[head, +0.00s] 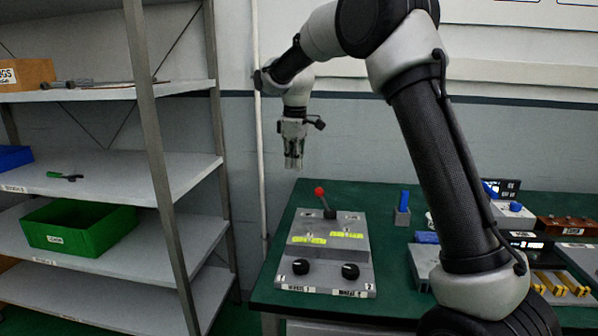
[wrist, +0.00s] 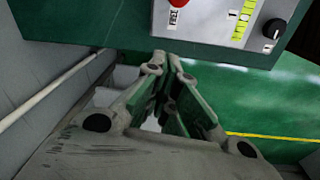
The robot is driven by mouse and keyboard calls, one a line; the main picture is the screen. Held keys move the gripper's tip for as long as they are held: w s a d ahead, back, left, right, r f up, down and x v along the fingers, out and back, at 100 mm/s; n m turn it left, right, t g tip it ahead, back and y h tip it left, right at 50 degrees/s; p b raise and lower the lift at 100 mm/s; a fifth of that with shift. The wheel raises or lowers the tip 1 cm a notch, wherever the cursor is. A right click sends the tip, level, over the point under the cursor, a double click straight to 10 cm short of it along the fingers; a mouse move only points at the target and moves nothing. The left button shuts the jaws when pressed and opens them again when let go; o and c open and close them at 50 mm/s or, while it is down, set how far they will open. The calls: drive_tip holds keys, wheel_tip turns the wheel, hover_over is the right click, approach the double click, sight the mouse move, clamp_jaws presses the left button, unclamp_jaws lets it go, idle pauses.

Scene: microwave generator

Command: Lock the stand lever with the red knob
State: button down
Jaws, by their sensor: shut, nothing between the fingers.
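The stand (head: 327,253) is a grey panel box on the green table, with two black knobs and yellow-green labels. In the wrist view the red knob (wrist: 178,3) is cut off by the top edge, beside a label reading "FREE".
A metal shelf (head: 160,180) with a green bin (head: 80,228) stands left of the table. The green table (head: 390,215) holds a blue item in a grey holder (head: 402,210) and several boxes at the right. A wall with a vertical pipe (head: 259,130) is behind.

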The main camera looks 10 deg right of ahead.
sight(324, 201)
drive_tip(key=d+f, duration=0.1)
drive_tip(key=f, duration=0.4)
drive_tip(key=s+d+f, duration=0.1)
drive_tip(key=f, duration=0.1)
drive_tip(key=shift+d+f, duration=0.3)
drive_tip(key=shift+f, duration=0.05)
drive_tip(key=shift+s+d+r, duration=0.1)
drive_tip(key=shift+s+d, duration=0.15)
drive_tip(key=shift+s+d+r+y, duration=0.15)
drive_tip(key=shift+d+r+y, duration=0.1)
drive_tip(key=shift+d+y, duration=0.05)
